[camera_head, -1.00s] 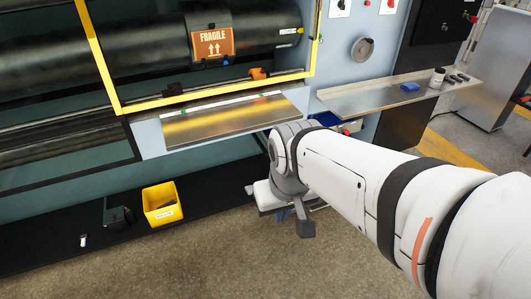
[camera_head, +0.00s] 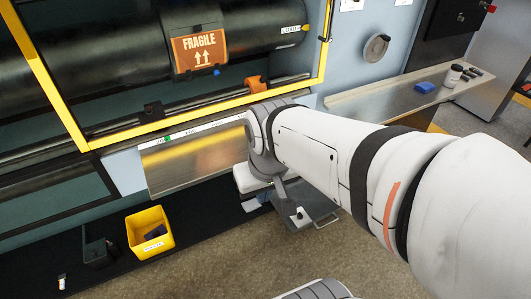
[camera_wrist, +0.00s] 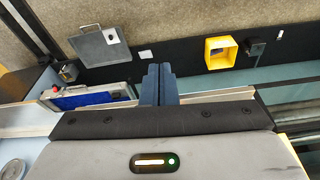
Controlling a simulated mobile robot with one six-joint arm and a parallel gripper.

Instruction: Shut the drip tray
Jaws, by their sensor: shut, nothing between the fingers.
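The likely drip tray is a flat grey tray with a handle (camera_wrist: 100,46), standing out low over the floor at the upper left in the wrist view. In the head view, part of this grey tray (camera_head: 322,206) shows beyond my wrist, and my arm hides the rest. My gripper (camera_wrist: 160,70) is shut and empty in the wrist view. Its fingertips appear to the right of the grey tray and apart from it. In the head view the fingertips are hidden behind my arm.
A blue-filled drawer (camera_wrist: 92,98) lies left of my fingers. A yellow bin (camera_head: 150,232) stands on the black floor strip. A metal ledge (camera_head: 190,165) is close to my arm, and a side shelf (camera_head: 390,98) holds small items. Open floor lies in front.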

